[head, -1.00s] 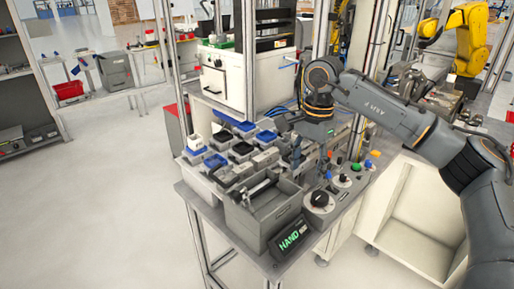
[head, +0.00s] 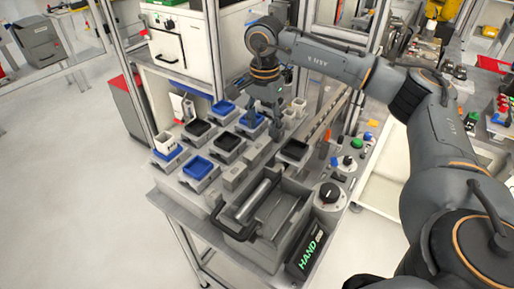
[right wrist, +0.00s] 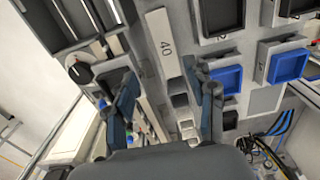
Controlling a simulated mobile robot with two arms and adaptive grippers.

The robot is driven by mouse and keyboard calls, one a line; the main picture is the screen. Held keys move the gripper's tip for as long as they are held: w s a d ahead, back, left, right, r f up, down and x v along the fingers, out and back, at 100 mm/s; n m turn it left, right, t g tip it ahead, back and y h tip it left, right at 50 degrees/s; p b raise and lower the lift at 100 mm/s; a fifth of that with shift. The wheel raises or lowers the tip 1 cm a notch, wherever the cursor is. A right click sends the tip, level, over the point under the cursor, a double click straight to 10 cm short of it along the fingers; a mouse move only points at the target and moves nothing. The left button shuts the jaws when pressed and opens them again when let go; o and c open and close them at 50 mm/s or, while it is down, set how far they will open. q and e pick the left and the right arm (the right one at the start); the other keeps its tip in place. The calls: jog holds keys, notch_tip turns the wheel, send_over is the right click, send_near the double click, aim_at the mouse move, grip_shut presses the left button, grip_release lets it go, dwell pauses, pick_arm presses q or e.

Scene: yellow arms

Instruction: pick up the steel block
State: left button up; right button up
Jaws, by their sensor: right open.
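A long grey metal block marked 40 (right wrist: 165,45) lies just beyond my right fingertips in the right wrist view. In the head view, grey blocks (head: 236,176) stand in a row between the square trays and the grey bin; I cannot tell for sure which one is the steel block. My right gripper (head: 273,118) hangs fingers down over the far part of the bench. In the right wrist view its fingers (right wrist: 164,78) are apart, with nothing held; smaller grey blocks (right wrist: 180,100) show below, between them. My left gripper is not in view.
Black and blue square trays (head: 198,168) cover the bench's left part. A grey bin (head: 228,226) holding a metal cylinder stands at the front. Beside it are a HAND display (head: 308,252) and a black knob (head: 329,193). A white machine (head: 182,38) stands behind.

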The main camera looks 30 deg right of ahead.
aim_at(258, 146)
notch_tip(258, 146, down, 3)
jog(key=shift+w+r, duration=0.1)
jog(key=shift+r, duration=0.05)
jog(key=shift+w+a+f+p, duration=0.15)
jog(key=shift+a+f+p, duration=0.1)
jog(key=shift+f+p, duration=0.55)
jog(key=f, duration=0.1)
jog(key=f+p, duration=0.1)
jog(key=f, duration=0.1)
jog(key=shift+w+a+f, duration=0.15)
jog(key=shift+a+f, duration=0.1)
jog(key=shift+f, duration=0.45)
grip_shut()
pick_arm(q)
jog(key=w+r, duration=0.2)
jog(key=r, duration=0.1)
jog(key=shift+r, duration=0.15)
pick_arm(e)
jog(key=shift+r, duration=0.1)
